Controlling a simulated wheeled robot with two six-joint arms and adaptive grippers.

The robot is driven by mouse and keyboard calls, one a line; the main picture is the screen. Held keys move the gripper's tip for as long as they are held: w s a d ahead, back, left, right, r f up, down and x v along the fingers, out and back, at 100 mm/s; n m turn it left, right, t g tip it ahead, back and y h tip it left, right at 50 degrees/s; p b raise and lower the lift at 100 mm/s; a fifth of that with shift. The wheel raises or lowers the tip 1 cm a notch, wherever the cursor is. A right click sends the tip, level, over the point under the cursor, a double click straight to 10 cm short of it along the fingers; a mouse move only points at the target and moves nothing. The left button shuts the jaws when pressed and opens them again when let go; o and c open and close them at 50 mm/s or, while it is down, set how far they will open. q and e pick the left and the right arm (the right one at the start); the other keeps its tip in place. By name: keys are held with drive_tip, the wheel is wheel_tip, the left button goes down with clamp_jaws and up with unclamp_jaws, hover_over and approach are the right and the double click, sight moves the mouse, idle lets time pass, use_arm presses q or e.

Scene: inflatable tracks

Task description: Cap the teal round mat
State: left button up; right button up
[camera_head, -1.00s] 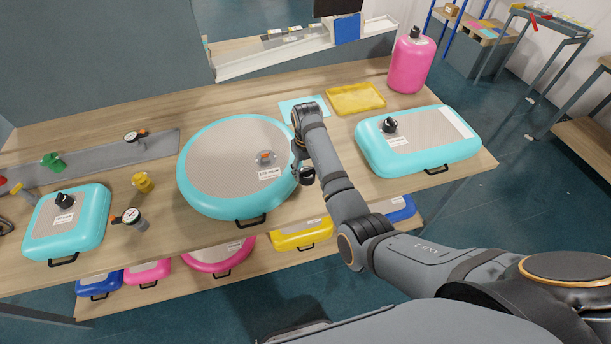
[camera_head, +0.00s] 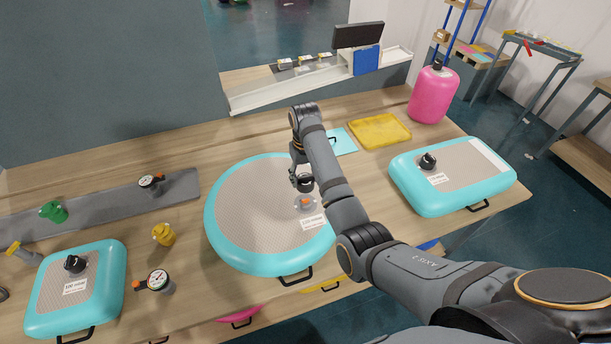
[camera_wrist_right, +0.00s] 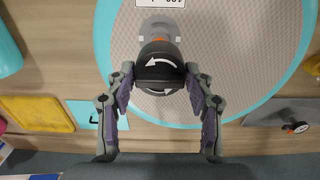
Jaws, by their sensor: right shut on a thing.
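The teal round mat (camera_head: 235,220) lies on the wooden table, with a grey-beige top and a teal rim. Its valve (camera_head: 305,202), with an orange centre, sits near the mat's right side above a white label. My right gripper (camera_head: 299,179) is shut on a black cap (camera_head: 305,184) at the valve. In the right wrist view the cap (camera_wrist_right: 159,70), marked with a white curved arrow, sits between the fingers of the right gripper (camera_wrist_right: 160,82) and partly hides the orange valve part (camera_wrist_right: 160,38). I cannot tell whether the cap touches the valve. My left gripper is not in view.
Gauges and small green (camera_head: 54,211) and yellow (camera_head: 164,234) parts stand at left.

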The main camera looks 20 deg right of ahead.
wheel_tip(320, 180, down, 3)
drive_tip(key=shift+b, duration=0.7)
wheel_tip(320, 180, down, 2)
drive_tip(key=shift+d+f+b, duration=0.1)
drive_tip(key=shift+b, duration=0.3)
drive_tip(key=shift+f, duration=0.3)
use_arm(q)
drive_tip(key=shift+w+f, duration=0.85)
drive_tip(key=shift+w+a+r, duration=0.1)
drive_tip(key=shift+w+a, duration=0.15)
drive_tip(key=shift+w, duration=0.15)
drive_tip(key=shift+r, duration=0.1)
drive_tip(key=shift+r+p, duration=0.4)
drive_tip(key=shift+p, duration=0.05)
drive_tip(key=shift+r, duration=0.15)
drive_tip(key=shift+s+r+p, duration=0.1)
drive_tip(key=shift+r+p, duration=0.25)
drive_tip(key=shift+p, duration=0.15)
